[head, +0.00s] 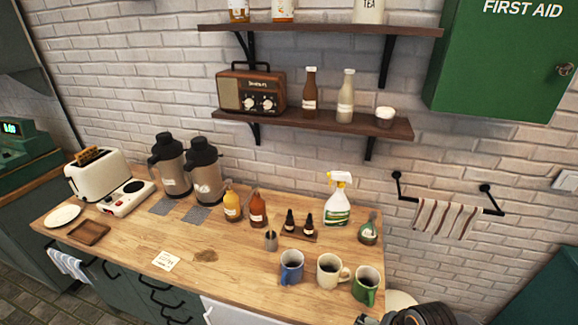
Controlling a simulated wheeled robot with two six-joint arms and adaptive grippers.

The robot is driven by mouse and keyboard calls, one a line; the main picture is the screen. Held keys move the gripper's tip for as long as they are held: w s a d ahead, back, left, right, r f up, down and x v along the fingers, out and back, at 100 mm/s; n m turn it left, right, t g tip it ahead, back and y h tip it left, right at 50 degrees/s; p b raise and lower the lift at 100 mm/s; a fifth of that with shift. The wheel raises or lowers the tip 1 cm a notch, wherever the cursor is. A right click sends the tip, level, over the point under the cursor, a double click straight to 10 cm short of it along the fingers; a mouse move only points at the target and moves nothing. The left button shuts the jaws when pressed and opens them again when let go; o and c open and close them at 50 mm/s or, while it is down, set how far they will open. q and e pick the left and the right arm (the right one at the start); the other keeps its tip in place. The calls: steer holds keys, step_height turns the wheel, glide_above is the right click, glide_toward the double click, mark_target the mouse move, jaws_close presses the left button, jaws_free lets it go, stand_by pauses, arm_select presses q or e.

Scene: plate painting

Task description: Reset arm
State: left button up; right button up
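The task names no object. A dark, ribbed part of my own body shows at the bottom edge right of centre, beyond the counter's front edge, and is cut off by the frame. It looks like part of my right arm, and no gripper fingers can be made out on it. My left arm and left gripper are not in view. On the wooden counter (120,243), a white plate (62,216) lies flat at the left end, with a small brown tray (89,232) beside it.
A toaster (97,174), two dispensers (170,168), sauce bottles (232,206) and a spray bottle (338,205) stand along the back. Blue (291,267), cream (329,271) and green (366,285) mugs stand at front right. Shelves (290,122) and a towel bar (492,203) project from the wall.

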steer(key=s+d+n+h, duration=0.2)
steer(key=s+d+n, duration=0.15)
steer(key=n, duration=0.35)
steer(key=s+d+f+n+b, duration=0.1)
steer(key=s+f+b, duration=0.25)
steer(key=f, duration=1.45)
steer(key=s+d+f+b, duration=0.2)
steer(key=f+b, duration=0.2)
steer(key=f, duration=1.5)
arm_select(q)
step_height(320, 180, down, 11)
steer(key=b, duration=0.3)
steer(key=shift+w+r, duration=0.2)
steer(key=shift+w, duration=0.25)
arm_select(e)
steer(key=s+f+g, duration=0.1)
steer(key=s+f, duration=1.5)
steer(key=shift+s+d+f+g, duration=0.15)
steer(key=shift+s+f+g, duration=0.15)
steer(key=shift+f+g, duration=0.1)
